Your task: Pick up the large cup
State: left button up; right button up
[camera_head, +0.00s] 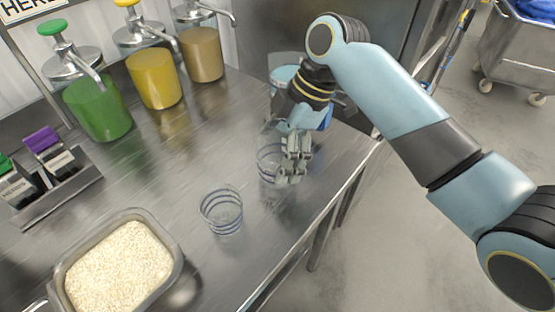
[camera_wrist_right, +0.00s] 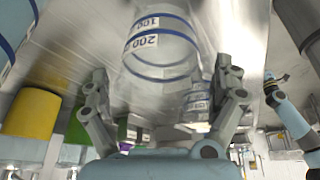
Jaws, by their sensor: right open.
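A clear cup with blue bands (camera_head: 268,157) stands on the steel counter, partly hidden behind my right gripper (camera_head: 292,170). It looks like the larger cup. In the right wrist view this cup (camera_wrist_right: 163,45) shows "100" and "200" marks and lies ahead of the open fingers of my right gripper (camera_wrist_right: 160,85). No grip on it shows; whether a finger touches it I cannot tell. A second clear, banded cup (camera_head: 222,211) stands nearer the front, to the left of the gripper. My left gripper is out of view.
A tray of rice (camera_head: 172,242) stands at the front left. Pump dispensers, green (camera_head: 98,108), yellow (camera_head: 154,79) and brown (camera_head: 202,55), line the back. A small holder with purple and green tops (camera_head: 75,188) is at the left. The counter's right edge is close to the gripper.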

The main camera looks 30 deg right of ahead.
jog(key=shift+a+f, duration=0.15)
jog(key=shift+f, duration=0.25)
jog(key=shift+c, duration=0.4)
jog(key=c, duration=1)
